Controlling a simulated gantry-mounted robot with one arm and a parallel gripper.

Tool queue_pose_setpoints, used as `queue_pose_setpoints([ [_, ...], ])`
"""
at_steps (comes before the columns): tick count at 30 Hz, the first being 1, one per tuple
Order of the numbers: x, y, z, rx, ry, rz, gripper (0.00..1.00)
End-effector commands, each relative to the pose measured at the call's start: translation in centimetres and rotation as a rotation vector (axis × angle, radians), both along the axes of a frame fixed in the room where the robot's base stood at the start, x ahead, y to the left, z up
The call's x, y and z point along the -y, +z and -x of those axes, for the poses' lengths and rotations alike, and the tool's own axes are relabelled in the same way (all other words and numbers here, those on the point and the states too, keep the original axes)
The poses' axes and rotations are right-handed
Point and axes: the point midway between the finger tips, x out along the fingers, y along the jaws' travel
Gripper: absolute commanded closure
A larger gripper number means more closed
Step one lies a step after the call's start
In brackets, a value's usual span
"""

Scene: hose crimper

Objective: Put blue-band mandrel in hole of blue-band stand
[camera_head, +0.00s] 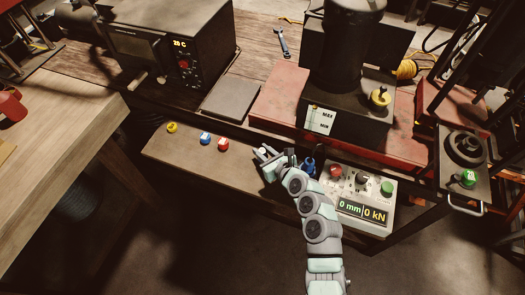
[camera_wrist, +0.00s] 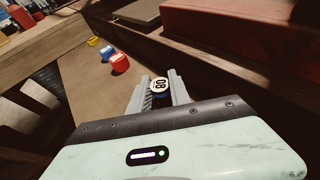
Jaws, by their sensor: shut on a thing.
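My gripper (camera_head: 266,158) is low over the wooden shelf (camera_head: 178,152), right of the coloured pieces. In the wrist view my gripper (camera_wrist: 158,88) is shut on the mandrel (camera_wrist: 157,84), which has a pale numbered end face and some blue below it. Its lower part is hidden by the fingers and palm. A small blue-banded piece (camera_head: 205,138), apparently the blue-band stand, sits on the shelf between a yellow piece (camera_head: 172,127) and a red one (camera_head: 223,144). It also shows in the wrist view (camera_wrist: 109,53), apart from the gripper. Its hole cannot be made out.
A control box (camera_head: 352,198) with buttons and a display stands right of my gripper. A small blue object (camera_head: 309,165) is close beside my arm. The red machine base (camera_head: 268,108) rises behind the shelf. The shelf's left front is bare.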

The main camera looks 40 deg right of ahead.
Motion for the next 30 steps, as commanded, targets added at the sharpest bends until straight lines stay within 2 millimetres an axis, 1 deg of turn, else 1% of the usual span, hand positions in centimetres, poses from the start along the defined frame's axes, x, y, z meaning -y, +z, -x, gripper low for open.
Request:
queue_pose_setpoints([
  [2, 0.0, -0.2, 0.0, 0.000, -0.001, -0.002, 1.00],
  [3, 0.0, -0.2, 0.0, 0.000, 0.000, -0.001, 0.73],
  [10, 0.0, -0.2, 0.0, 0.000, 0.000, 0.000, 0.55],
  [17, 0.0, -0.2, 0.0, 0.000, 0.000, 0.000, 0.55],
  [20, 0.0, 0.1, 0.0, 0.000, 0.001, 0.002, 0.55],
  [25, -0.2, 1.2, 2.2, 0.002, -0.003, 0.003, 0.55],
  [27, -0.5, 1.6, 3.7, -0.002, -0.005, -0.002, 0.55],
  [30, -0.8, 2.7, 5.7, 0.003, -0.006, 0.002, 0.55],
])
